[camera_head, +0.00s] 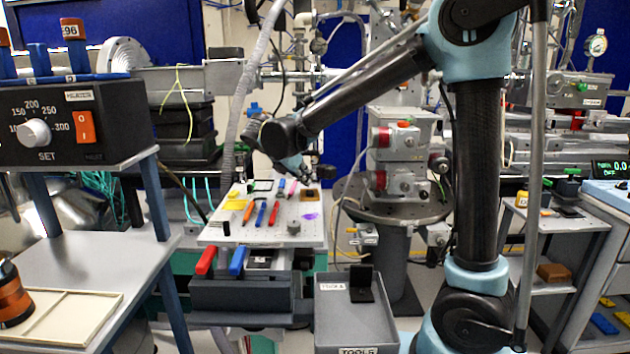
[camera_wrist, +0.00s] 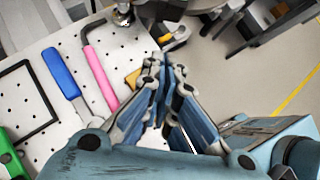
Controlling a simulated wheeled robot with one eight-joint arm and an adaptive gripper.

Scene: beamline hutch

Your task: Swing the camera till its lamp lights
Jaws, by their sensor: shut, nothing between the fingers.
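My gripper (camera_wrist: 164,75) is shut and empty in the wrist view, its fingertips close together above the perforated board. In the head view my gripper (camera_head: 303,176) is small and dark, over the right back part of the board. I cannot pick out the camera or its lamp for certain. A dark device (camera_wrist: 165,9) is cut off by the top edge of the wrist view, just beyond my fingertips. No gap or contact between it and my fingers can be judged.
The perforated board (camera_head: 262,238) carries several tools, among them a blue-handled one (camera_wrist: 60,73) and a pink hex key (camera_wrist: 100,80). A TOOLS bin (camera_head: 345,325) stands in front. A heater box (camera_head: 75,125) stands left. A round-flanged stand (camera_head: 385,210) with red-fronted units is right of the board.

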